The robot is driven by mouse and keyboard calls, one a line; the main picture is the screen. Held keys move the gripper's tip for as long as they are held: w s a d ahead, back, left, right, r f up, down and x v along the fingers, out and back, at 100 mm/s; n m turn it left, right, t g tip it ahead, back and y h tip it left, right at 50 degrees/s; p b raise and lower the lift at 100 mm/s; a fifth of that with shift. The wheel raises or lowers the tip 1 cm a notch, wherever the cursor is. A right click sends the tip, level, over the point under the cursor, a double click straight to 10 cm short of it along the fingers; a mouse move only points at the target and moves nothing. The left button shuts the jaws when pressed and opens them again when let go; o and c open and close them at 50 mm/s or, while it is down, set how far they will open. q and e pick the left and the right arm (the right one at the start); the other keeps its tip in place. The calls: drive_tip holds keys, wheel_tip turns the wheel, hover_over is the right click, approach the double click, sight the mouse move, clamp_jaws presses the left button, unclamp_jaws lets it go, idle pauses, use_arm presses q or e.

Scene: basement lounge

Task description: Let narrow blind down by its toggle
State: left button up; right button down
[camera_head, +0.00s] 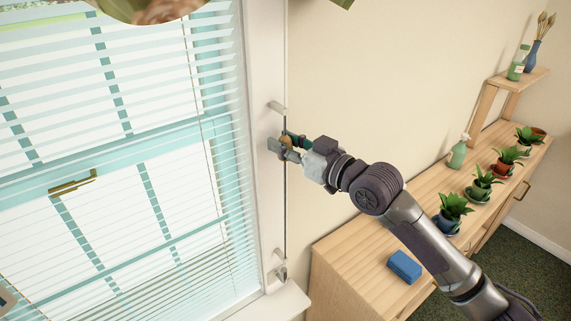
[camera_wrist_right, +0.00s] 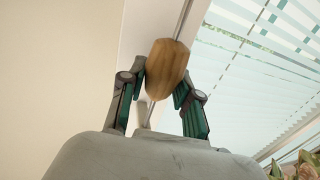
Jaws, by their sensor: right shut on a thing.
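The blind (camera_head: 120,150) has white slats and hangs over the window at the left of the head view, its slats reaching down to near the sill. A cord (camera_head: 285,215) runs down beside the window frame. A wooden toggle (camera_wrist_right: 167,68) sits on the cord between the fingers of my right gripper (camera_wrist_right: 160,92). In the head view the right gripper (camera_head: 283,147) is at the window's right trim, shut on the toggle, which is mostly hidden there by the fingers.
A wooden sideboard (camera_head: 345,265) stands at the right, with several potted plants, a green spray bottle (camera_head: 457,152) and a blue block (camera_head: 404,266) on it. A small shelf (camera_head: 523,80) holds a bottle and a vase.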

drive_tip(key=shift+r, duration=1.15)
drive_tip(key=c, duration=0.8)
unclamp_jaws()
use_arm(q)
drive_tip(key=shift+w+r, duration=0.3)
drive_tip(key=shift+r, duration=0.25)
use_arm(e)
drive_tip(key=shift+o, duration=0.2)
use_arm(q)
drive_tip(key=shift+w, duration=0.1)
use_arm(e)
drive_tip(key=shift+s+d, duration=0.15)
drive_tip(key=shift+d, duration=0.1)
use_arm(q)
drive_tip(key=shift+w, duration=0.1)
use_arm(e)
drive_tip(key=v, duration=1.1)
drive_tip(key=shift+s, duration=0.15)
